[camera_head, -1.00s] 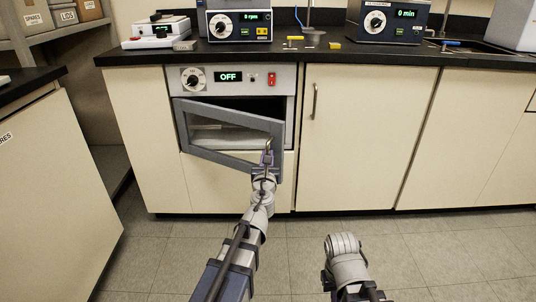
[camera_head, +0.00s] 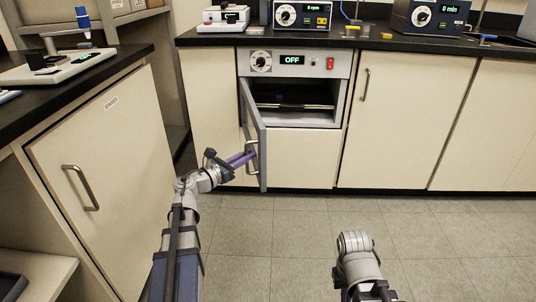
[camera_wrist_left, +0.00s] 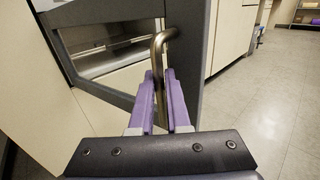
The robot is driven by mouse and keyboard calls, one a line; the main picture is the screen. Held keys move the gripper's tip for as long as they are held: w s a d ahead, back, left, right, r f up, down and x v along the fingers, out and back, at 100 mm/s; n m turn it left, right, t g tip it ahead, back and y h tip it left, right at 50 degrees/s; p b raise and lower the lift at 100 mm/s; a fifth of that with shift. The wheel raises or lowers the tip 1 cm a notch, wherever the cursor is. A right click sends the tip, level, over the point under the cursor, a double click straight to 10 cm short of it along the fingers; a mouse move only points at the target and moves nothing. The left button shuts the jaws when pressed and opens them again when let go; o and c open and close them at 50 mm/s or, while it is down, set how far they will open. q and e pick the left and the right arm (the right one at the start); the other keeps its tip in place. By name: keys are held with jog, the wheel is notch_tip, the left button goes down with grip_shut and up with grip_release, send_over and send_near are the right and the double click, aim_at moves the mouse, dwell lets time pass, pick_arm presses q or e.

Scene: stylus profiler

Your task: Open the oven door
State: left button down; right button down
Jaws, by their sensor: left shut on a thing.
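The oven (camera_head: 340,92) is built into the cabinet under the counter, with a dial, an "OFF" display and a red switch above its opening. Its grey-framed door (camera_head: 262,165) is hinged at the left and stands swung wide out, seen nearly edge-on. The dark inside and a rack show. My left gripper (camera_head: 252,156) is at the door's handle. In the left wrist view the purple fingers (camera_wrist_left: 163,100) are shut around the metal bar handle (camera_wrist_left: 158,52), beside the door frame (camera_wrist_left: 190,65). My right gripper is not in view; only part of my right arm shows at the bottom.
A cabinet with a handle (camera_head: 80,187) stands at the left, close to my left arm. A closed cabinet door (camera_head: 385,125) is right of the oven. Devices (camera_head: 302,15) stand on the counter. The tiled floor (camera_head: 290,240) in front is clear.

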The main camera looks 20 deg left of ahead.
pick_arm(q)
jog(key=s+a+h, duration=0.1)
jog(key=s+a, duration=0.1)
jog(key=a, duration=0.6)
jog(key=s+a+m+g+h, duration=0.1)
jog(key=s+a, duration=0.1)
jog(key=a, duration=0.7)
jog(key=shift+m, duration=0.3)
jog(key=c, duration=0.9)
grip_release()
jog(key=shift+d, duration=0.15)
jog(key=shift+r, duration=0.1)
notch_tip(320, 180, up, 10)
jog(key=p, duration=1)
